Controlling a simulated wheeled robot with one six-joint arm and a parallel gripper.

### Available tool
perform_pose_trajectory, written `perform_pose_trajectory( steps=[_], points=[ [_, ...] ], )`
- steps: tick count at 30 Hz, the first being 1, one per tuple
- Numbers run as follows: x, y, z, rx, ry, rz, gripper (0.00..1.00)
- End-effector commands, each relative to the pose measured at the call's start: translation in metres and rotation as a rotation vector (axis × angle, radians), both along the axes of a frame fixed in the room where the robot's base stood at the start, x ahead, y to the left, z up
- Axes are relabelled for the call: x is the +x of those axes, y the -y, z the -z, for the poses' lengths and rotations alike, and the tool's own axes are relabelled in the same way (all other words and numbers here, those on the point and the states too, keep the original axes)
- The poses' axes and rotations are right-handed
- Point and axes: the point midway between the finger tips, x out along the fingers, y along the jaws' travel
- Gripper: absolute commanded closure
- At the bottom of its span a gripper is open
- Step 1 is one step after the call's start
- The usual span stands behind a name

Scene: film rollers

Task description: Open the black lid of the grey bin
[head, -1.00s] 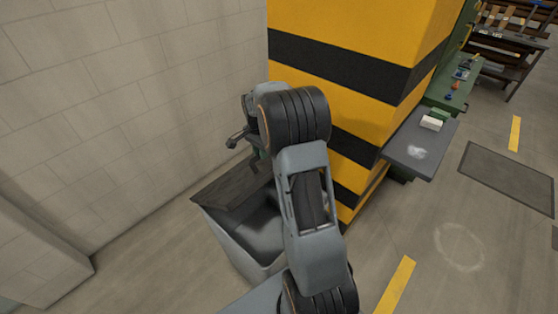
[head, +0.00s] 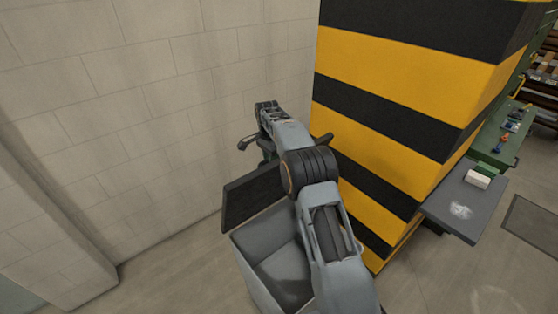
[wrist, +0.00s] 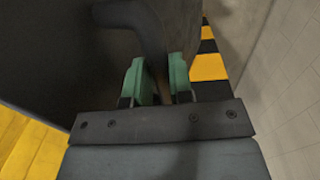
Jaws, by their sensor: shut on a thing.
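The black lid (head: 252,196) of the grey bin (head: 262,250) is tilted up steeply at the bin's back edge in the head view. The bin's open top shows an empty-looking grey inside. My gripper (head: 266,149) is at the lid's upper edge, partly hidden behind my arm. In the wrist view its green fingertips (wrist: 158,82) are shut with a thin dark part of the lid between them. The lid's dark surface (wrist: 50,50) fills the left of that view. My arm hides the bin's right side.
A pale block wall (head: 130,110) stands close behind and left of the bin. A yellow and black striped pillar (head: 400,110) stands close on the right. A grey shelf (head: 468,205) with a white block (head: 478,178) juts out beyond it. Floor (head: 170,275) is clear at the left.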

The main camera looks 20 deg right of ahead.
Motion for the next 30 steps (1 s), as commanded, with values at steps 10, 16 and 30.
perform_pose_trajectory(
  steps=[10,16,30],
  points=[
    [0.0025,-0.0071,0.0101,0.005,-0.02,-0.01,1.0],
    [0.0025,-0.0068,0.0102,0.006,-0.019,-0.009,1.0],
    [0.0037,-0.0017,0.005,0.003,-0.011,0.0,0.54]
  ],
)
